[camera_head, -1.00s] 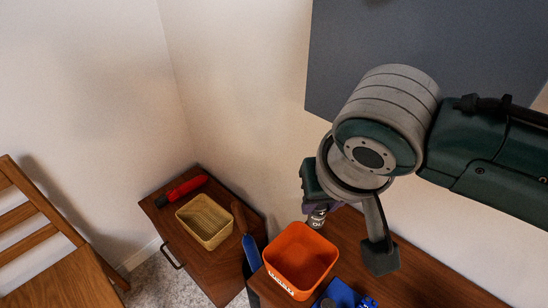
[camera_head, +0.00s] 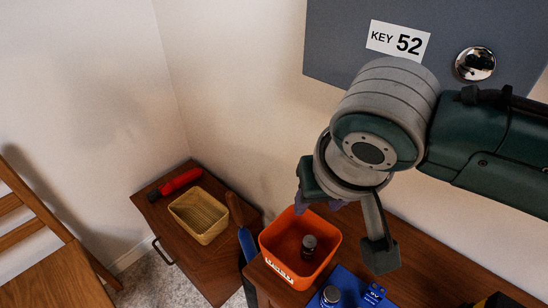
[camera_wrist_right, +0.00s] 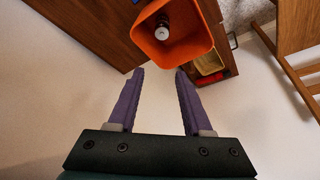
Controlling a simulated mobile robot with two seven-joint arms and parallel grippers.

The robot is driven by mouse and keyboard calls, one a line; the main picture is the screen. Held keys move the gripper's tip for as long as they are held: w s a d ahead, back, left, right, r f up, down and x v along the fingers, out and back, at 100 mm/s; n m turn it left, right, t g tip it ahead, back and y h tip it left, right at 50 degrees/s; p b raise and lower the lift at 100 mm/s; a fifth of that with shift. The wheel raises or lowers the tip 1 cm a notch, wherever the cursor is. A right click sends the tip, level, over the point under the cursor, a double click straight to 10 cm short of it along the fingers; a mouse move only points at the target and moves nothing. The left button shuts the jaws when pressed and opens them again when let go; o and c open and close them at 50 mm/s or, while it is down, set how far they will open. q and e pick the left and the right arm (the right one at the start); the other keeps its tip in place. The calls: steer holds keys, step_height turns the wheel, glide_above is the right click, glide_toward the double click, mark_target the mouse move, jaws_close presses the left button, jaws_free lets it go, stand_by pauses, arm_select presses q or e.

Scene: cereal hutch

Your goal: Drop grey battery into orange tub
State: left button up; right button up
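The grey battery (camera_head: 309,242) is inside the orange tub (camera_head: 269,242), standing roughly upright on its floor. In the right wrist view the battery (camera_wrist_right: 162,26) also shows inside the tub (camera_wrist_right: 188,50), near its far side. My right gripper (camera_head: 319,205) is at the back edge of the tub in the head view, partly hidden by my wrist. In the right wrist view the purple fingers (camera_wrist_right: 160,73) are apart with nothing between them, clear of the battery. My left gripper is not in view.
A yellow basket (camera_head: 198,216) and a red object (camera_head: 181,182) are on the lower cabinet to the left. A grey panel (camera_head: 340,45) hangs on the wall.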

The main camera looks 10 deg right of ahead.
steer(key=shift+o, duration=1.1)
steer(key=p+v, duration=0.2)
steer(key=v, duration=0.8)
